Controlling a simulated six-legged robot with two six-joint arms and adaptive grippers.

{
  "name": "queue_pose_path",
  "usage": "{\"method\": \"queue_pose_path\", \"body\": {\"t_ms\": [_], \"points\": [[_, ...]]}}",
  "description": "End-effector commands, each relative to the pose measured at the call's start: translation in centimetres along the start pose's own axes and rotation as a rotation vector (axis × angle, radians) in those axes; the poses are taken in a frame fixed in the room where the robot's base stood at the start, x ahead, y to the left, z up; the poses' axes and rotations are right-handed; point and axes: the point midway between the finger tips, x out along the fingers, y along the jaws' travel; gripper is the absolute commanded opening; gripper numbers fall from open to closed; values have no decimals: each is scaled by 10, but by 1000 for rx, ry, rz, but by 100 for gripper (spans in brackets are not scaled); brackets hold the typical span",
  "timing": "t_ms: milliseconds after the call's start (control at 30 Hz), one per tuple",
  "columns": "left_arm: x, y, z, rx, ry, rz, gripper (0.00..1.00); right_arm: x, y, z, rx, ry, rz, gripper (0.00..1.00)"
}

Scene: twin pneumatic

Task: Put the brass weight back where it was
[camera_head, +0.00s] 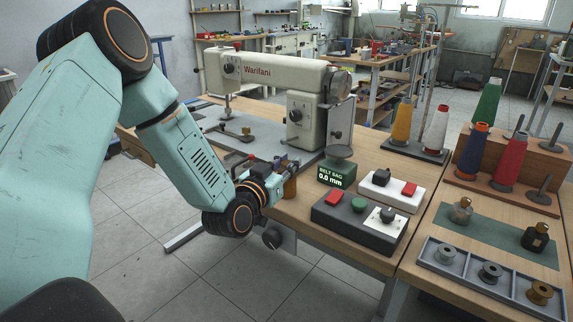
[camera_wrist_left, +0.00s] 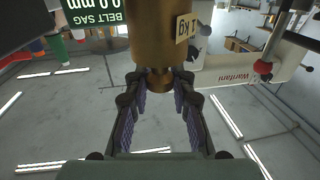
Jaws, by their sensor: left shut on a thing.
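The brass weight (camera_wrist_left: 160,40) with a "1 kg" label is held by its narrow neck between the fingers of my left gripper (camera_wrist_left: 160,82) in the left wrist view. In the head view my left gripper (camera_head: 286,168) is beside the front edge of the sewing table, left of the belt sag display (camera_head: 337,175). The weight (camera_head: 290,187) shows there as a small brass patch, partly hidden by the gripper. I cannot tell whether it touches the table. My right gripper is not in view.
A cream sewing machine (camera_head: 270,75) stands behind the gripper. A button box (camera_head: 360,217) sits right of it. A green mat (camera_head: 495,232) bears two small bottle-like things; a grey tray (camera_head: 455,272) of spools lies in front. Thread cones stand farther back.

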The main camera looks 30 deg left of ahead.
Motion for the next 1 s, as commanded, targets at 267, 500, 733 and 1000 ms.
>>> {"method": "queue_pose_path", "body": {"t_ms": [267, 500, 733, 1000], "points": [[0, 0, 2, 0, -1, 0, 39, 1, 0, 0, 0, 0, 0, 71], [0, 0, 2, 0, -1, 0, 46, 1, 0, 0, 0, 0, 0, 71], [-2, 0, -2, -1, -2, -1, 46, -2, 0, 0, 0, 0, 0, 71], [-48, -1, -2, -5, -6, -3, 46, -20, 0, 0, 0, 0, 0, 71]]}}
